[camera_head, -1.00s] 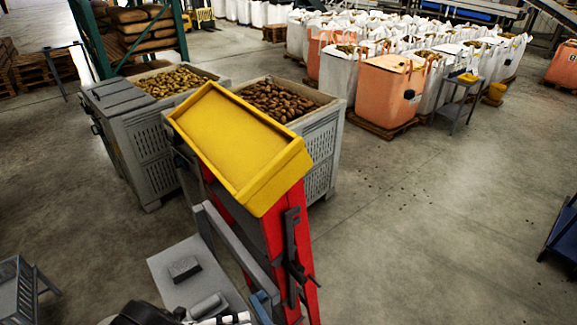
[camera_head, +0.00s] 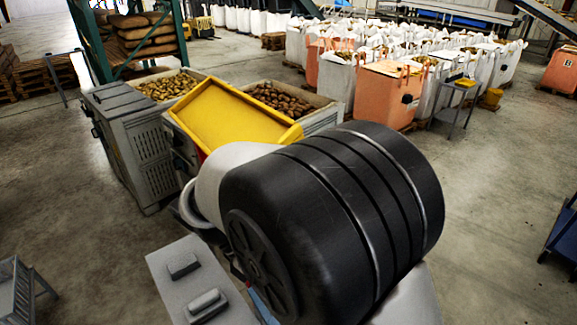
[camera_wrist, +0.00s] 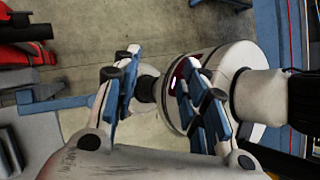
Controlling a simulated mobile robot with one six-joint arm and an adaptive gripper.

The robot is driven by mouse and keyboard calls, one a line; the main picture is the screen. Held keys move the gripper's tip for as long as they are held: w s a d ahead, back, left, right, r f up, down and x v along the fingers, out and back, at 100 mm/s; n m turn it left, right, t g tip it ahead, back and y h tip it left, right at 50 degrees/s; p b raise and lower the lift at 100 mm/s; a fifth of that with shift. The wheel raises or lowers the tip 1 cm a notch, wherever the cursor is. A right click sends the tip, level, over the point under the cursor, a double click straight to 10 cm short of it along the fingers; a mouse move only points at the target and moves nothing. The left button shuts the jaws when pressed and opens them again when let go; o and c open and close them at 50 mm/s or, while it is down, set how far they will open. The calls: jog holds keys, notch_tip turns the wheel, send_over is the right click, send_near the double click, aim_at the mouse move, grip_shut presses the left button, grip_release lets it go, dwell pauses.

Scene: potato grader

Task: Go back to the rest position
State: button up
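My gripper (camera_wrist: 158,88) shows in the wrist view. Its two blue-padded fingers stand apart, and I see nothing held between them. Behind the fingers are white and dark rounded parts of my own arm, with concrete floor beyond. In the head view, a large black joint and white links of my arm fill the centre and lower right. My gripper does not show there.
A yellow tray (camera_head: 225,112) sits tilted behind my arm, partly hidden by it. Orange bulk bags (camera_head: 385,92) and white ones stand farther back. Open floor (camera_head: 500,190) lies to the right.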

jog(key=s+d+r+m+t+y+b, duration=0.4)
jog(key=s+d+m+t+y, duration=0.2)
jog(key=m, duration=1.6)
jog(key=shift+s+d+m+t+y, duration=0.35)
jog(key=shift+s+d+y, duration=0.75)
jog(key=shift+s+d, duration=1.7)
jog(key=shift+w+d+r, duration=0.1)
jog(key=shift+w+d, duration=0.3)
jog(key=shift+w, duration=0.05)
jog(key=shift+c, duration=0.5)
